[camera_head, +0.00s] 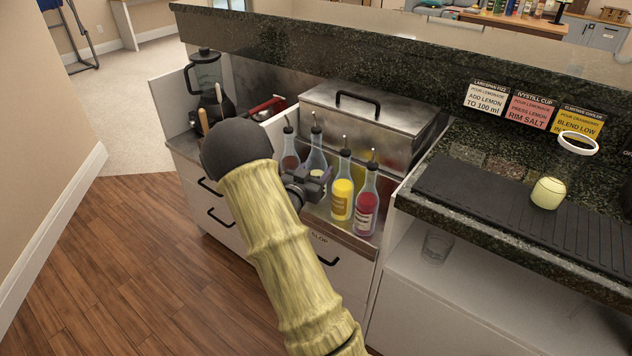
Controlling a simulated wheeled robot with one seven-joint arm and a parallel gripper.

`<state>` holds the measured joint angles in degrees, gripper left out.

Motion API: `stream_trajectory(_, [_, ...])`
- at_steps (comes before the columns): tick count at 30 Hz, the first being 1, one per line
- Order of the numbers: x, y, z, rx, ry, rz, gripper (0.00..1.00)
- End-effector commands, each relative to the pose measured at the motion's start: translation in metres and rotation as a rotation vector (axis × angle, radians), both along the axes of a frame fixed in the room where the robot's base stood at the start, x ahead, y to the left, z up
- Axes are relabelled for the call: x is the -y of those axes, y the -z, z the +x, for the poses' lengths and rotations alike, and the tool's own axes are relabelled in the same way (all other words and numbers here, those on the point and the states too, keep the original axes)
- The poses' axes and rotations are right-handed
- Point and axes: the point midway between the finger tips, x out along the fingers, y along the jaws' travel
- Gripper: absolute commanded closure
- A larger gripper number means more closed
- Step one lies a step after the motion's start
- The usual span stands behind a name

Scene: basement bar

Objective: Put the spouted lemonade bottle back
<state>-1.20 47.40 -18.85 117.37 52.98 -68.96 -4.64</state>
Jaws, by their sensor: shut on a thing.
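My gripper (308,186) is at the speed rail (340,237), in front of a row of spouted bottles. It is shut on a clear spouted bottle with pale contents (317,160), which I take to be the lemonade bottle. The gripper hides this bottle's lower part and label, so I cannot tell whether its base touches the rail. The bottle looks upright. To its right in the rail are a yellow spouted bottle (342,197) and a red one (367,209). A dark reddish spouted bottle (290,152) stands to its left.
A lidded steel bin (365,115) stands behind the bottles. A blender (205,72) is at the left. The right counter holds a black mat (500,205) with a pale yellow round jar (547,193). A glass (437,246) stands on the shelf below. The wooden floor (130,260) is clear.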

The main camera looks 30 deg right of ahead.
Motion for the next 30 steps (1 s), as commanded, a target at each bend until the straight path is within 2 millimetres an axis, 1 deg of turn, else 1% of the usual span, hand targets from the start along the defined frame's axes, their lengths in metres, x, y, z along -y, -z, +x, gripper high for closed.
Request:
stream_trajectory(2, [0.000,0.007,0.000,0.000,0.000,-0.001,0.85])
stream_trajectory(6, [-0.001,0.028,0.000,-0.002,-0.001,-0.001,0.85])
stream_trajectory(9, [-0.001,0.036,0.001,0.000,-0.003,-0.001,0.85])
stream_trajectory(17, [-0.001,0.036,0.001,0.001,-0.003,-0.002,0.85])
stream_trajectory(21, [-0.001,0.040,0.001,0.001,-0.002,-0.002,0.85])
stream_trajectory(22, [-0.001,0.040,0.000,0.000,-0.002,0.001,0.40])
stream_trajectory(23, [-0.001,0.040,0.000,0.000,-0.002,0.001,0.37])
stream_trajectory(30, [-0.001,0.039,0.000,0.000,-0.001,0.001,0.37])
